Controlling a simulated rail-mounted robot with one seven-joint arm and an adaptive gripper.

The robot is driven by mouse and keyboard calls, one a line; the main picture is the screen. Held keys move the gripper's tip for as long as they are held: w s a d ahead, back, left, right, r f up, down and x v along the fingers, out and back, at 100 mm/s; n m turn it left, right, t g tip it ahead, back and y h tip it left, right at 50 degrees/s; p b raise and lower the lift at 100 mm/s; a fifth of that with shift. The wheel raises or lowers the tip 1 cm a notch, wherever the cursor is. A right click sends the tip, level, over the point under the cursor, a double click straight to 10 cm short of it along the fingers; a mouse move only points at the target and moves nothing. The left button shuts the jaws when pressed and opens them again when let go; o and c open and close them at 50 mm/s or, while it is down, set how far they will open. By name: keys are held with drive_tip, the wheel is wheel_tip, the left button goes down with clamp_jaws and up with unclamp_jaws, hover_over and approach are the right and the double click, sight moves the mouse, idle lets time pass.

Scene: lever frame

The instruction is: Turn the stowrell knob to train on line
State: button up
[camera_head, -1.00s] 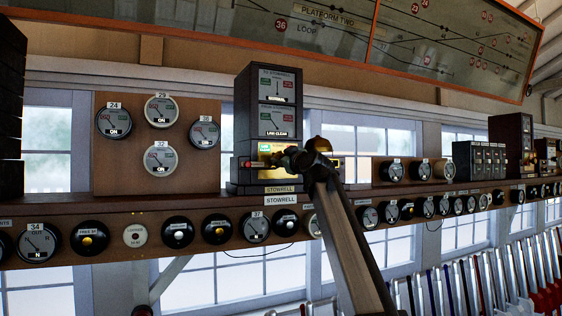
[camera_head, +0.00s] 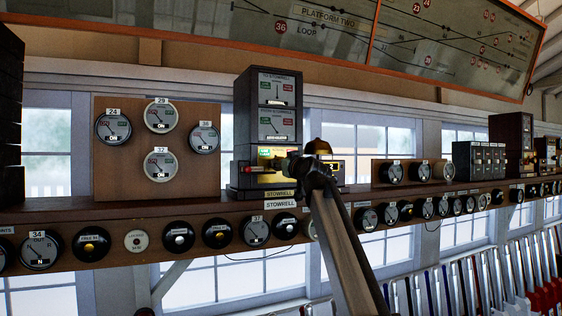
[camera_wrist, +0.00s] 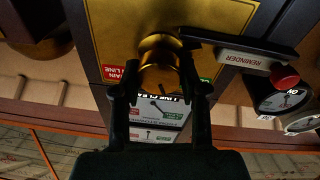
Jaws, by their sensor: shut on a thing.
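The Stowrell instrument (camera_head: 254,120) is a tall dark case on the shelf with two dials above a brass panel. A "STOWRELL" plate is below it. My gripper (camera_head: 291,168) is at the brass panel and covers its knob in the head view. In the wrist view the round brass knob (camera_wrist: 160,62) sits between the two dark fingers of my gripper (camera_wrist: 160,88), which are shut on it. A red "train on line" label (camera_wrist: 121,74) is left of the knob and a green label (camera_wrist: 205,74) is to its right, partly hidden.
A "REMINDER" bar (camera_wrist: 245,58) with a red end is close to the right finger in the wrist view. Round dials on a wooden board (camera_head: 103,178) stand left of the instrument. A row of round instruments lines the shelf front, with levers (camera_head: 480,290) at lower right.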

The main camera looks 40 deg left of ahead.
drive_tip(key=shift+w+a+r+m+p, duration=0.2)
drive_tip(key=shift+m+p, duration=0.1)
drive_tip(key=shift+p, duration=0.05)
drive_tip(key=shift+r+m+p, duration=0.1)
drive_tip(key=shift+m+p, duration=0.6)
drive_tip(key=shift+p, duration=0.15)
drive_tip(key=shift+m+p, duration=1)
drive_tip(key=shift+f, duration=0.25)
drive_tip(key=shift+m, duration=0.3)
